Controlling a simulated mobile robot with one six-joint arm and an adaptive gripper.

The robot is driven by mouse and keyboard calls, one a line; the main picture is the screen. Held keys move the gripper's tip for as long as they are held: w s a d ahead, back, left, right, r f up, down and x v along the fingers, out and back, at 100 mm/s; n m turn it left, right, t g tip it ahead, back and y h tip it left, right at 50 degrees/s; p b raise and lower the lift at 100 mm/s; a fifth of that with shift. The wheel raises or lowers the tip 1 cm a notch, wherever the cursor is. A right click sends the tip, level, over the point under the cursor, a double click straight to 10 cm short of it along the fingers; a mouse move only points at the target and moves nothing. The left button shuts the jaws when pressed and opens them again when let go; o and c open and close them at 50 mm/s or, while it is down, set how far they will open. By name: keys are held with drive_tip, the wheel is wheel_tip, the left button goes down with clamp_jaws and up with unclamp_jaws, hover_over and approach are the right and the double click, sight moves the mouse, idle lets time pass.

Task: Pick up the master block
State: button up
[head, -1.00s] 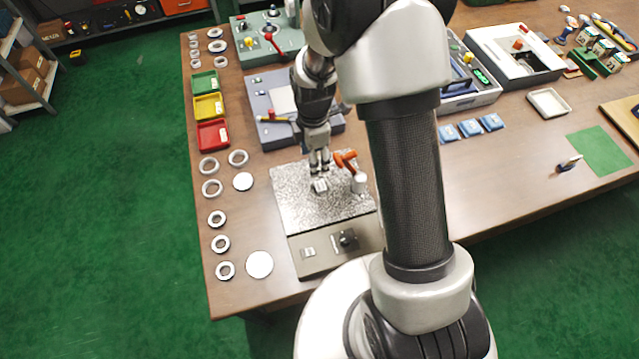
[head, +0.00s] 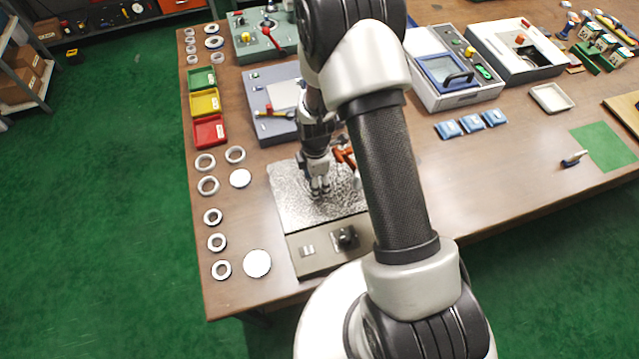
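My gripper (head: 319,192) points down over the speckled grey plate (head: 289,208), with its fingertips low, close to the plate's surface. The small silver block that lay on this plate is now hidden by or between the fingers. I take it to be the master block, but it is too small to be sure. The frames do not show whether the fingers are open or shut on it. An orange-handled fixture (head: 342,157) stands on the plate just right of my gripper, partly hidden by my arm.
Metal rings (head: 208,186) and white discs (head: 257,263) lie left of the plate. Green, yellow and red bins (head: 210,131) stand behind them. A grey-blue machine (head: 268,103) stands behind the plate. A panel with a dark knob (head: 346,236) is at the plate's front.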

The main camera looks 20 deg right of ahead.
drive_tip(key=c, duration=1.2)
